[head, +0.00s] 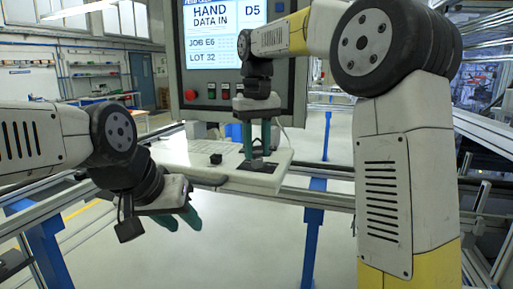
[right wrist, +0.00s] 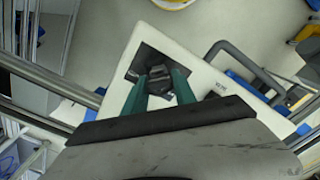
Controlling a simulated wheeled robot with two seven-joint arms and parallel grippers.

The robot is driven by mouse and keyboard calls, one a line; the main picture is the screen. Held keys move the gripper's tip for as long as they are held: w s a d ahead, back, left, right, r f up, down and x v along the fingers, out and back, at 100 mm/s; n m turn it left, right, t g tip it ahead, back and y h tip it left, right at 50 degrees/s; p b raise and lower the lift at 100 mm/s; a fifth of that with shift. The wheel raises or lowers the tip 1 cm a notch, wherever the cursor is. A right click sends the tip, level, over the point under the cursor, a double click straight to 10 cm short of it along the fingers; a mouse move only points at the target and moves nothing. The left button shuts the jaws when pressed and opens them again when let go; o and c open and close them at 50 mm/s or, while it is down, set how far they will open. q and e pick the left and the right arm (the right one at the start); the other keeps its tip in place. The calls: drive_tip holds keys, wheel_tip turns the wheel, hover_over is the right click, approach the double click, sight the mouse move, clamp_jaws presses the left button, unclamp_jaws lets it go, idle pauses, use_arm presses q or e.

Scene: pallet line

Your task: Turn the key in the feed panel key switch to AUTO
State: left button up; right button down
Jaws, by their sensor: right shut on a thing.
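The feed panel (head: 205,175) is a pale, sloping console in the middle of the head view. A dark square plate with the key switch (head: 262,167) sits on its right part. In the right wrist view the dark key (right wrist: 160,72) stands on the switch plate (right wrist: 143,62). My right gripper (head: 257,155) points down over the switch, its green fingers shut on the key; it also shows in the right wrist view (right wrist: 161,84). The fingers partly hide the key and any position marks. My left gripper (head: 180,220) is open and empty, low in front of the panel.
A screen (head: 212,35) behind reads HAND DATA IN, D5, JOB E6, LOT 32. Below it are a red button (head: 190,95) and other controls. A small black knob (head: 215,158) is left of the switch. Metal rails (head: 320,195) run beside the panel.

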drive_tip(key=m, duration=0.8)
drive_tip(key=shift+m, duration=0.9)
drive_tip(key=m, duration=0.2)
drive_tip(key=shift+m, duration=0.4)
drive_tip(key=m, duration=0.4)
drive_tip(key=shift+m, duration=0.3)
drive_tip(key=c, duration=1.4)
unclamp_jaws()
drive_tip(key=shift+m, duration=0.5)
drive_tip(key=o, duration=0.9)
drive_tip(key=shift+o, duration=0.2)
